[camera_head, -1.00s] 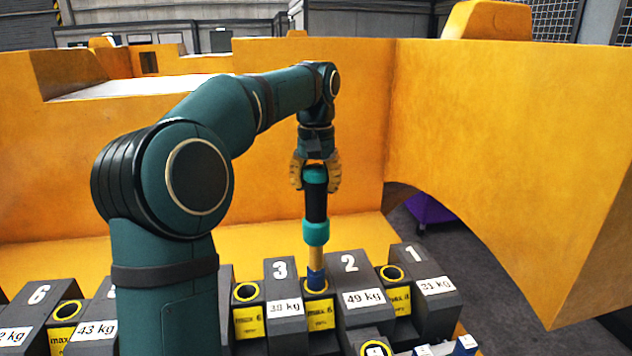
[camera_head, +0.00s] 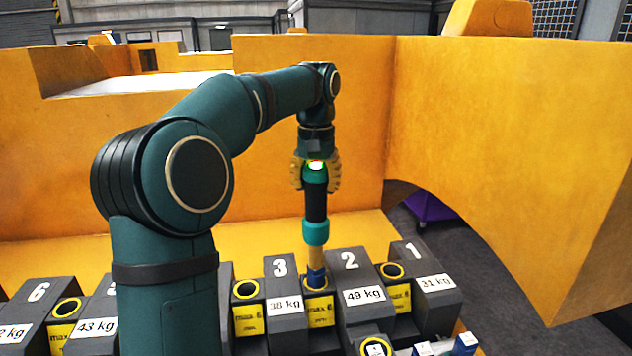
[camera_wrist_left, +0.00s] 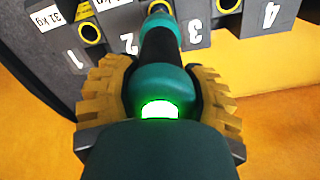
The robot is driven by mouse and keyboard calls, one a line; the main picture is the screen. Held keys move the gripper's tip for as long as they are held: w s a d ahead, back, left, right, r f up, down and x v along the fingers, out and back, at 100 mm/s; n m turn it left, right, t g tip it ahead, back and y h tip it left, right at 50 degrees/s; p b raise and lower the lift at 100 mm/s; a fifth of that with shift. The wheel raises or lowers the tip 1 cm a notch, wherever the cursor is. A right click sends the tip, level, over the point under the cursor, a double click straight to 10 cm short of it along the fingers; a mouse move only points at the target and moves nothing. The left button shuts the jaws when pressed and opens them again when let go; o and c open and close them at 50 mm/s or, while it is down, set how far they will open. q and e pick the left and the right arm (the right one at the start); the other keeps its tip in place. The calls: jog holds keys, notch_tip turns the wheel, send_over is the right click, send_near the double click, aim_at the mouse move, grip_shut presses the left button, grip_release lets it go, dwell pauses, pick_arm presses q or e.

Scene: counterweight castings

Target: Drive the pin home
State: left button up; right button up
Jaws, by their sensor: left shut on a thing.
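My left gripper (camera_head: 316,178), with yellow ribbed fingers, is shut on a black and teal tool (camera_head: 316,205) held upright. A tan shaft (camera_head: 315,257) runs down from the tool to a blue part (camera_head: 316,278), which stands at a yellow-ringed hole in the block (camera_head: 318,308) between castings 3 and 2. I cannot tell how deep the blue part sits. A light on the tool's top glows; in the left wrist view this light (camera_wrist_left: 159,109) is green, between the fingers. My right gripper is not in view.
Grey numbered castings with weight labels, such as casting 2 (camera_head: 352,275) and casting 3 (camera_head: 283,285), stand in a row with yellow-ringed holes between them. A tall yellow wall (camera_head: 350,110) stands close behind the gripper. Another yellow body (camera_head: 510,150) rises at the right.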

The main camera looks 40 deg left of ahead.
aim_at(316, 167)
pick_arm(q)
jog(key=shift+f+b, duration=0.85)
jog(key=shift+f, duration=1.8)
dwell(2.2)
notch_tip(316, 167, up, 5)
jog(key=p, duration=0.5)
jog(key=shift+r, duration=2.5)
jog(key=shift+f, duration=0.1)
